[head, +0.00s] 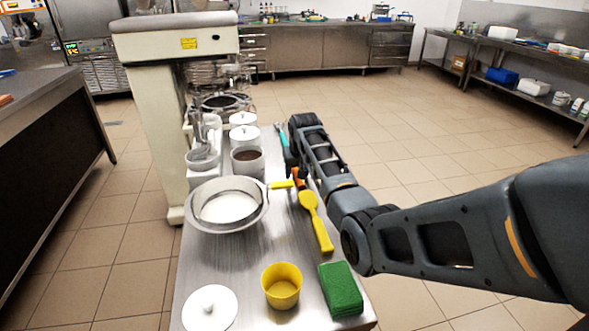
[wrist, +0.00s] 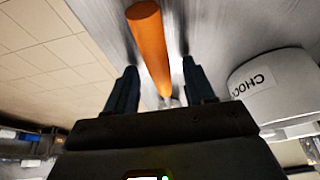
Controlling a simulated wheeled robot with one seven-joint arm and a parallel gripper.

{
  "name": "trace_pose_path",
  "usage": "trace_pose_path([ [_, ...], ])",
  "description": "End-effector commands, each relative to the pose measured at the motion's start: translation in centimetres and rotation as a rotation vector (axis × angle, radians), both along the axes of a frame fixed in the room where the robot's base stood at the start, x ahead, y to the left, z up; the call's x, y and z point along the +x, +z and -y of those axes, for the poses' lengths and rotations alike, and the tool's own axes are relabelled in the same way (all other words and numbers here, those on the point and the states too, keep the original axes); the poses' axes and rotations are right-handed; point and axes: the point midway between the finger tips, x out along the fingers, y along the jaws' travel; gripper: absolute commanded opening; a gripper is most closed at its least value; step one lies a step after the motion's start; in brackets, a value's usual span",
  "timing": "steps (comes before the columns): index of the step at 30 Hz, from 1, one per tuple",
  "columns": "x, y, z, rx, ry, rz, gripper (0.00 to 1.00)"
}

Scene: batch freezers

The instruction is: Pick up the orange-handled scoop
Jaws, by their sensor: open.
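The orange handle (wrist: 150,40) of the scoop shows large in the wrist view. It runs lengthwise between the two fingers of my gripper (wrist: 160,72), with a gap on each side. My gripper is open. The scoop's far end is hard to make out beyond the gripper body. In the head view, only a small orange part (head: 300,174) shows beside my arm, above the steel table (head: 240,270). My arm hides the rest of it and most of my gripper there.
A yellow spoon (head: 317,222) lies close to my arm. A metal bowl (head: 228,204), a tub of brown contents (head: 247,161), a yellow cup (head: 281,286) and a green sponge block (head: 341,289) crowd the table. The floor to the right is clear.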

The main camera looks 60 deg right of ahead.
Motion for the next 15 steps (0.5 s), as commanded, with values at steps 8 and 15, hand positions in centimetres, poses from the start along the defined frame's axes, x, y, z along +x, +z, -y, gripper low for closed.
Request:
trace_pose_path([
  [8,0.00,0.02,-0.01,0.000,0.000,0.000,0.54],
  [15,0.01,-0.05,-0.02,0.000,0.000,0.000,0.40],
])
